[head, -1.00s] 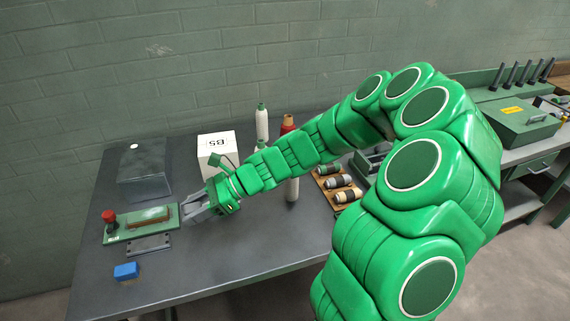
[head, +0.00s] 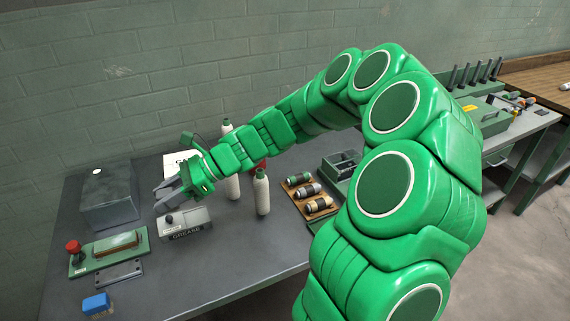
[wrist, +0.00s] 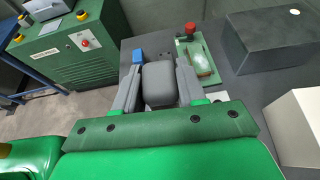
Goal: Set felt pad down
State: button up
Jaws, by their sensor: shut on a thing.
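My gripper (head: 162,194) hangs above the dark table (head: 225,262), over the back of the box marked GREASE (head: 186,226). In the wrist view its two fingers (wrist: 157,88) are shut on a grey rounded block (wrist: 159,86), which I take to be the felt pad. The pad is clear of the table; in the head view I cannot make it out between the fingers. A green plate (head: 135,250) with a red knob (head: 73,246) and a brown bar (head: 116,244) lies front left of my gripper. It also shows in the wrist view (wrist: 186,59).
A blue block (head: 96,303) lies near the front left. A dark grey box (head: 108,205) stands left of my gripper, and a white box (head: 180,160) behind it. Bottles (head: 262,192) and a wooden tray with spools (head: 293,184) stand to the right. The front middle of the table is bare.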

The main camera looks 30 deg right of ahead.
jog(key=w+d+m+t, duration=0.15)
jog(key=w+d, duration=0.25)
jog(key=d, duration=0.8)
jog(key=w+d+m+t+h, duration=0.15)
jog(key=w+d, duration=0.25)
jog(key=d, duration=0.9)
jog(key=w+d+m+t+y, duration=0.15)
jog(key=w+d, duration=0.25)
jog(key=d, duration=0.8)
jog(key=h, duration=0.1)
send_over(285, 163)
jog(key=shift+n, duration=0.35)
jog(key=shift+f, duration=7.3)
jog(key=shift+w+d+f, duration=0.1)
jog(key=shift+f, duration=1.6)
jog(key=shift+f, duration=0.1)
